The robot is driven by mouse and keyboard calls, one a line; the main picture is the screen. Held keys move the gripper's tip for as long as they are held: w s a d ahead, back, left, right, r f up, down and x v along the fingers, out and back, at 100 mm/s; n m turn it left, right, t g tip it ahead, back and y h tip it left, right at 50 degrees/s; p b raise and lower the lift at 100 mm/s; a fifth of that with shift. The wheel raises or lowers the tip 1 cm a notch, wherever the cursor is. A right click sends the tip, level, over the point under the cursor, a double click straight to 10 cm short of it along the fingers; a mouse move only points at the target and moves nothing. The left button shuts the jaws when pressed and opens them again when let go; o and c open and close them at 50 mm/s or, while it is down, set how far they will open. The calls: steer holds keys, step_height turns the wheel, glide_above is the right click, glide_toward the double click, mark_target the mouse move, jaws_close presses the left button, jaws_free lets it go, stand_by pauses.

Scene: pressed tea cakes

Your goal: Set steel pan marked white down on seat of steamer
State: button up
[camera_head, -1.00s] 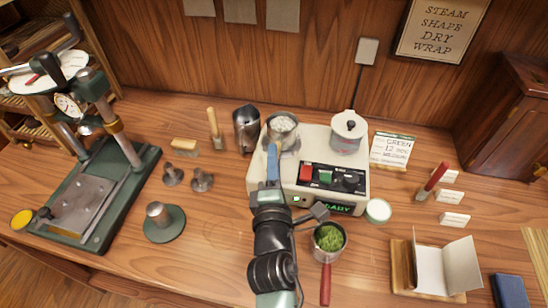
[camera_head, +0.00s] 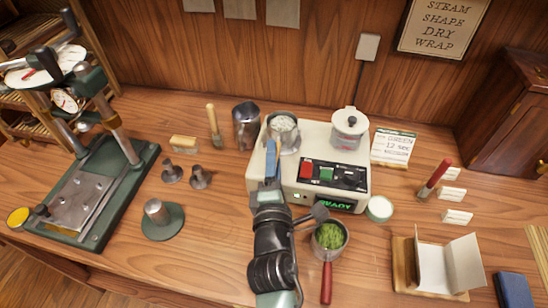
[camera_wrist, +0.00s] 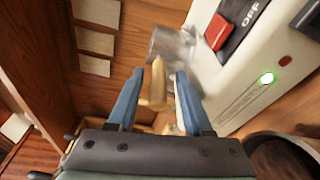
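The steel pan (camera_head: 282,131) with pale contents is at the left of the steamer's top; its white mark cannot be made out. It looks upright and resting on the seat, whose surface it hides. The steamer (camera_head: 258,182) is a cream box with a red switch and a lit display. My gripper (camera_head: 272,148) is at the pan's near side. In the wrist view, my gripper's blue fingers (camera_wrist: 158,72) stand apart on both sides of a pale wooden handle (camera_wrist: 155,88), with narrow gaps beside it. The handle seems to run to the steel pan (camera_wrist: 172,45).
A lidded pot (camera_head: 349,133) stands on the steamer's right. A dark steel jug (camera_head: 246,127) and a wooden-handled brush (camera_head: 213,124) stand close on the left. A red-handled pan of green leaves (camera_head: 329,238) is in front, right of my arm. A press (camera_head: 85,205) fills the left.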

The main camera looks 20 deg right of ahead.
steer(key=shift+f, duration=0.1)
steer(key=shift+s+a, duration=0.1)
steer(key=shift+s, duration=0.2)
steer(key=b+v, duration=0.2)
steer(key=v, duration=0.9)
steer(key=shift+s+a, duration=0.25)
steer(key=shift+s, duration=0.4)
steer(key=shift+r, duration=0.25)
